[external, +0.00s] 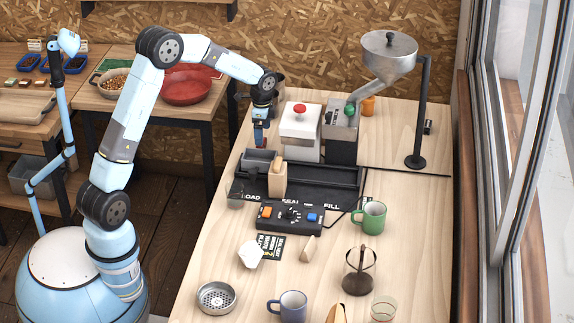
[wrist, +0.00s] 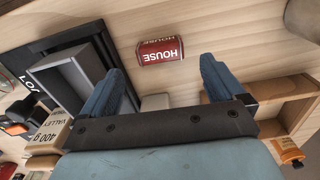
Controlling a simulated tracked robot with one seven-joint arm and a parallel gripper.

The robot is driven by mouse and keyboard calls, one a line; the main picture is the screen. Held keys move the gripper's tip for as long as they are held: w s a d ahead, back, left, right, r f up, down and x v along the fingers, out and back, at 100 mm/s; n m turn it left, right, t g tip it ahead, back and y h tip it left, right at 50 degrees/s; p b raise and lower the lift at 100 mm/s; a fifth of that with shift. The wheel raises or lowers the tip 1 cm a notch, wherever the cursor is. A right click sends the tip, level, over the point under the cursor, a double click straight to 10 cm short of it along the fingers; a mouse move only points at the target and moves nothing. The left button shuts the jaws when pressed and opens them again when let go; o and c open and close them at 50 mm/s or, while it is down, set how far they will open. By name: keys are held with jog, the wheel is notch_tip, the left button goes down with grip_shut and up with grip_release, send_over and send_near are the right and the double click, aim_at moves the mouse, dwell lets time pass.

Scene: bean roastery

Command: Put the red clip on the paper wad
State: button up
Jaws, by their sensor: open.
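The paper wad (external: 250,253) is a white crumpled lump on the near left part of the table. I cannot make out a red clip for certain in either view. A red piece lettered HOUSE (wrist: 161,49) lies on the wood in the wrist view, beyond my fingertips; I cannot tell if it is the clip. My gripper (external: 260,138) hangs over the table's left side, past the black tray and far from the paper wad. In the wrist view my gripper (wrist: 158,78) has its blue fingers wide apart with nothing between them.
The black tray (external: 345,177) holds a grey bin and a tan bag (external: 277,177). A white box with a red button (external: 300,133) stands right of my gripper. A control box (external: 290,218), green mug (external: 370,217), strainer (external: 216,298) and blue mug (external: 290,305) lie nearer the front.

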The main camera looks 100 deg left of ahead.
notch_tip(320, 180, down, 4)
jog(key=shift+w+f, duration=0.15)
jog(key=shift+f, duration=0.1)
jog(key=c, duration=1.2)
jog(key=shift+r, duration=0.55)
jog(key=r, duration=0.2)
jog(key=shift+s+d+r, duration=0.1)
jog(key=shift+s+r, duration=0.1)
jog(key=shift+r, duration=0.15)
jog(key=s+d+r, duration=0.9)
jog(key=shift+s+d, duration=0.25)
jog(key=shift+s, duration=0.15)
